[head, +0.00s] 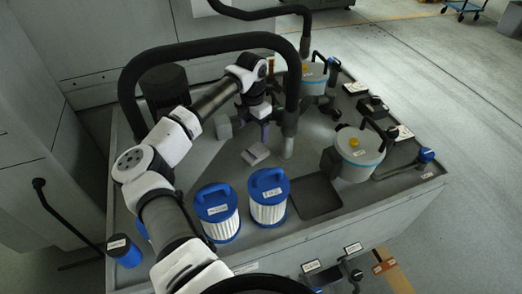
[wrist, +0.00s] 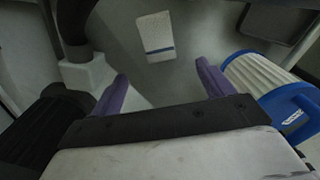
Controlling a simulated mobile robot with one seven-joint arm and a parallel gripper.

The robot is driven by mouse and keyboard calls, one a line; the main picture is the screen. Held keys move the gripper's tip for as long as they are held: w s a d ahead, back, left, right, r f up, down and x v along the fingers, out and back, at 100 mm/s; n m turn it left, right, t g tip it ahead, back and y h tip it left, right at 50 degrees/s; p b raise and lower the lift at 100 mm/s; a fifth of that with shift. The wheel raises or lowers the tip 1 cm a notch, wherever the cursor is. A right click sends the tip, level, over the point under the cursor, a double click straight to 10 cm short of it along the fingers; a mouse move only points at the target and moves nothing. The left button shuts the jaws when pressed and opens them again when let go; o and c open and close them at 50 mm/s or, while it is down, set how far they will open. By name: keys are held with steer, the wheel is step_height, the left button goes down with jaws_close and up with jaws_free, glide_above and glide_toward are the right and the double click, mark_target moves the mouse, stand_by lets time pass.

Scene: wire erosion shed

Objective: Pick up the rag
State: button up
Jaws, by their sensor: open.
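The rag (wrist: 155,35) is a small, flat, whitish rectangle with a blue stripe near one end. It lies on the grey bench top, and I take it to be the pale flat piece (head: 256,154) in the head view. My gripper (wrist: 162,72) has purple fingers spread apart with nothing between them. In the wrist view the rag lies beyond the fingertips, roughly centred between them and not touched. In the head view my gripper (head: 264,130) is above the bench just behind the rag.
Two blue-topped white filters (head: 268,197) (head: 217,212) stand in front of the rag. A dark tray (head: 315,196) and a lidded canister (head: 358,154) are to the right. A thick black hose (head: 215,44) arches over the bench near my arm. A pale block (head: 223,127) stands left of my gripper.

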glide_above(254, 152)
steer(key=f+p, duration=0.1)
steer(key=f, duration=0.5)
steer(key=shift+s+f, duration=0.1)
steer(key=shift+s, duration=0.1)
steer(key=shift+w+f+p, duration=0.15)
steer(key=shift+f+p, duration=0.25)
steer(key=shift+f, duration=0.95)
steer(key=shift+w+f+p, duration=0.1)
steer(key=shift+f+p, duration=0.3)
steer(key=shift+f, duration=0.9)
steer(key=c, duration=1.1)
step_height(254, 152, up, 10)
steer(key=shift+r+b, duration=0.1)
steer(key=shift+b, duration=0.95)
steer(key=shift+c, duration=0.2)
steer(key=o, duration=0.5)
steer(key=c, duration=0.3)
steer(key=shift+c, duration=0.3)
